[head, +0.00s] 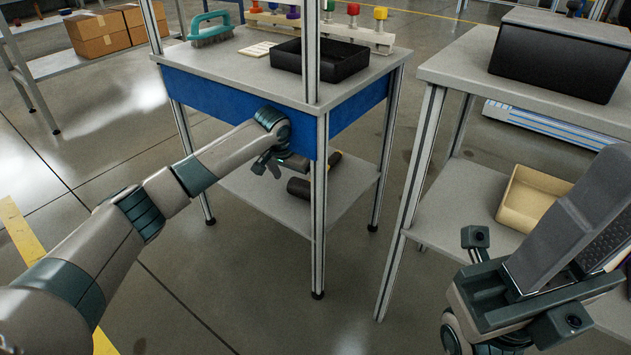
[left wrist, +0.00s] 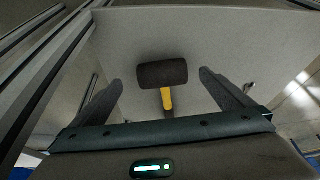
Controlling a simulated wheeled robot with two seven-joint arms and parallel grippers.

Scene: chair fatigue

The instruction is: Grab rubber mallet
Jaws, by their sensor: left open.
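The rubber mallet has a black head and a yellow handle. In the left wrist view the mallet (left wrist: 162,74) lies on a grey shelf, its head across the gap between my fingers and its handle pointing toward the gripper. In the head view the mallet (head: 299,188) shows in part on the lower shelf of the blue-sided table, partly behind a table leg. My left gripper (head: 277,167) is open and empty at the shelf's opening, with the mallet ahead of its fingertips. My right gripper (head: 585,225) is close to the camera at the lower right; its jaw opening is unclear.
The blue-sided table (head: 230,98) has its top and metal legs around the left gripper. A black tray (head: 345,65) and a teal brush (head: 211,30) stand on top. A second table (head: 455,65) at right holds a black box (head: 560,60) and, below, a beige bin (head: 530,198).

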